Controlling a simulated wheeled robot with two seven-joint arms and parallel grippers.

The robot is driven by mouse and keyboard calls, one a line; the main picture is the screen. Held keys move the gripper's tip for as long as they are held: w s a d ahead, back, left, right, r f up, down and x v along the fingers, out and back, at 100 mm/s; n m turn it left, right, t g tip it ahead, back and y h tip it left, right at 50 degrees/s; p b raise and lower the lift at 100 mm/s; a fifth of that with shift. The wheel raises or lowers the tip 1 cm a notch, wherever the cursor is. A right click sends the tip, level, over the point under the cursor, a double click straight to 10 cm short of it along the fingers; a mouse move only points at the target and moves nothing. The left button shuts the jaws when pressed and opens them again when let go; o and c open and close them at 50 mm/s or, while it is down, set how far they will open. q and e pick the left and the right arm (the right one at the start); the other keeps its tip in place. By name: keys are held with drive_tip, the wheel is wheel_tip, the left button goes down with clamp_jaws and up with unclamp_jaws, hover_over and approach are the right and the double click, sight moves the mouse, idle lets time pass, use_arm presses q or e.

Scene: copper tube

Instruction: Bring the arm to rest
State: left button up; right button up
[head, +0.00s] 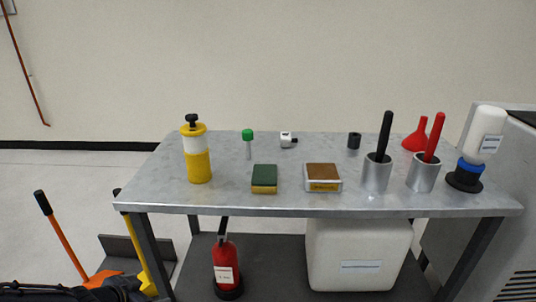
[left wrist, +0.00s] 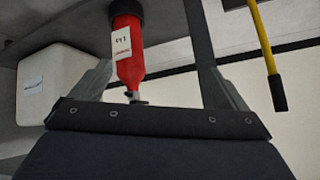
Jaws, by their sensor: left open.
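My left gripper (left wrist: 160,68) shows in the left wrist view with its two grey fingers spread apart, open. A red fire extinguisher (left wrist: 129,45) appears upside down in the gap between the fingers in that picture, beyond them; nothing is seen gripped. In the head view only a dark part of my left arm shows at the bottom left corner, and the gripper itself cannot be made out there. My right gripper is in neither view.
A grey metal table (head: 225,170) holds a yellow-white bottle (head: 198,165), a sponge (head: 264,178), metal cups and a red funnel (head: 417,138). Below are the extinguisher (head: 227,265) and a white container (head: 358,255). Orange-handled (head: 62,238) and yellow-handled tools stand left.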

use_arm(q)
drive_tip(key=s+a+r+n+y, duration=0.1)
drive_tip(key=s+r+n+y, duration=0.25)
drive_tip(key=r, duration=0.25)
drive_tip(key=s+d+r+n+g+h+p, duration=0.1)
drive_tip(key=s+d+r+h, duration=0.1)
drive_tip(key=s+d+r, duration=0.3)
drive_tip(key=s+d+r+n+g+h, duration=0.1)
drive_tip(key=s+d+n+h, duration=0.15)
drive_tip(key=s, duration=0.45)
drive_tip(key=s+d+r+n+g+h+p, duration=0.1)
drive_tip(key=s+d+r, duration=0.25)
drive_tip(key=s, duration=0.25)
wheel_tip(320, 180, up, 30)
drive_tip(key=p, duration=3)
drive_tip(key=shift+w+d+f, duration=0.25)
drive_tip(key=shift+w, duration=0.05)
